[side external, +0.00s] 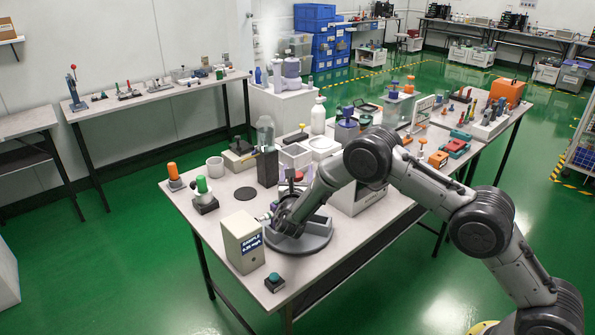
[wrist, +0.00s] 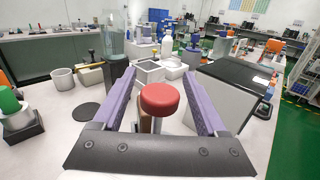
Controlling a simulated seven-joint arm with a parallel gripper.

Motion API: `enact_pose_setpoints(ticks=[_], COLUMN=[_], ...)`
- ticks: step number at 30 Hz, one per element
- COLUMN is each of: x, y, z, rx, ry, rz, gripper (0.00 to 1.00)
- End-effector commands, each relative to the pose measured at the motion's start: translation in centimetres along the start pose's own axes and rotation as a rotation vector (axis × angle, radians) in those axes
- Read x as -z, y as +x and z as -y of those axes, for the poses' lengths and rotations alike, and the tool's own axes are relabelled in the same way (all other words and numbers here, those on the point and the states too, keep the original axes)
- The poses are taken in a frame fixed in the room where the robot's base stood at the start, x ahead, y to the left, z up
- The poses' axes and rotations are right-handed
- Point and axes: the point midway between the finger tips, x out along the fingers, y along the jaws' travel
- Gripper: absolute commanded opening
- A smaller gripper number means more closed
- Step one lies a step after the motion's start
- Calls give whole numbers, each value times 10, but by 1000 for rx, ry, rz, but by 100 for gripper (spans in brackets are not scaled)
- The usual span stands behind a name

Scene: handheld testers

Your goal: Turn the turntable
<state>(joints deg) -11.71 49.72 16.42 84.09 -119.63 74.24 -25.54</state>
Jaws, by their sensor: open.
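The turntable appears to be the round grey disc (side external: 312,242) near the front of the table in the side view, partly hidden by my arm's end. I cannot make it out in the wrist view. My gripper (side external: 293,182) is low over the disc's far side. In the wrist view my gripper (wrist: 160,76) shows two purple fingers spread apart. A round red knob (wrist: 160,97) stands between the fingers, with a gap on each side. I cannot tell whether the knob belongs to the turntable or whether anything touches it.
A beige display box (side external: 243,243) and a teal button (side external: 274,281) stand at the front. A green-handled tester (side external: 203,195) is at left. A dark-topped white box (wrist: 232,88) stands close on the right. A flat black disc (side external: 248,193) lies on bare tabletop.

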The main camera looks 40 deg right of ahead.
Motion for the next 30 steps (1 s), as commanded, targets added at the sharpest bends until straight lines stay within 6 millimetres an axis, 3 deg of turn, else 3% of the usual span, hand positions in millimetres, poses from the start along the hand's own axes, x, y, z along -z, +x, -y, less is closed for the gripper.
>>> enact_pose_setpoints(ticks=[12,24,30], x=[0,0,0], y=[7,7,7], z=[0,0,0], rx=[-1,0,0], ry=[-1,-1,-1], rz=[-1,-1,-1], gripper=[73,1,0])
